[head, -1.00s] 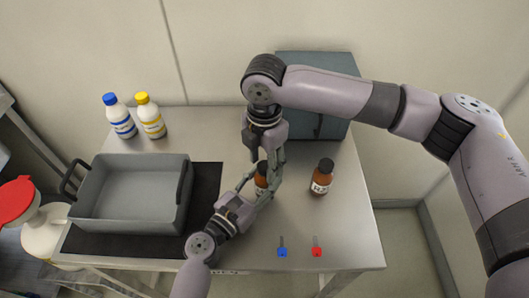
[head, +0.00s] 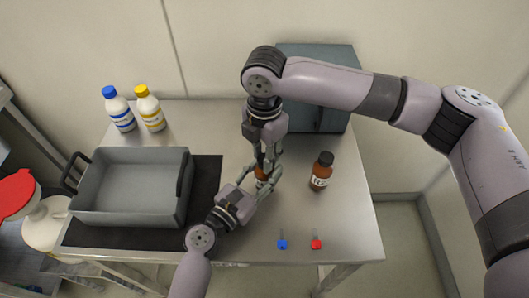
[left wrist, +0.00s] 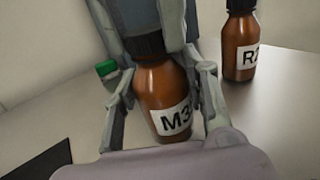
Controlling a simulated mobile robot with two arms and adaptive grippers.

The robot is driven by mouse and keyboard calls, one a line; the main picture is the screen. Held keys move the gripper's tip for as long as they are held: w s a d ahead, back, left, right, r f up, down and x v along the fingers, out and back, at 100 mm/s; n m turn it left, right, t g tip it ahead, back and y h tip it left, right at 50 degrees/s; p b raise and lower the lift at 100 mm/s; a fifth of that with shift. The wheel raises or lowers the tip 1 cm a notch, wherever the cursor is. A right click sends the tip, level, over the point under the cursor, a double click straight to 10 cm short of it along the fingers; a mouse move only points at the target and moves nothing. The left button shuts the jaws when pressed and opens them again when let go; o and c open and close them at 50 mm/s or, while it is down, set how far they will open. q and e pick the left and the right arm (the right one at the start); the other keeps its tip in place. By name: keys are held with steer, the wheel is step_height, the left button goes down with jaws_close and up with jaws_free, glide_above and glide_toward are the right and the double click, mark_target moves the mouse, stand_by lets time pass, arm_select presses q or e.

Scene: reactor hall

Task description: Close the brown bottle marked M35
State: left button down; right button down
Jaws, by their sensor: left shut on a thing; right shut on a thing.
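The brown bottle (head: 262,174) stands on the steel table; its label in the left wrist view (left wrist: 165,95) reads "M3", the rest being hidden. My left gripper (head: 263,184) comes in from the lower left and is shut around the bottle's body, one finger on each side. My right gripper (head: 263,161) points down from above and is shut on the bottle's black cap (left wrist: 150,45). The cap sits at the bottle's neck; I cannot tell how tight it is. The bottle looks upright in the head view.
A second brown bottle (head: 321,171), black-capped, stands close on the right. A grey tray (head: 130,215) lies on a dark mat (head: 208,182) at left. Blue- (head: 119,109) and yellow-capped (head: 149,108) bottles stand at back left, a grey box (head: 335,65) behind.

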steer(key=m, duration=1)
steer(key=shift+f+m, duration=0.1)
steer(key=shift+m, duration=0.3)
steer(key=m, duration=0.4)
steer(key=c, duration=1.2)
jaws_free()
step_height(320, 180, up, 12)
steer(key=shift+r, duration=0.1)
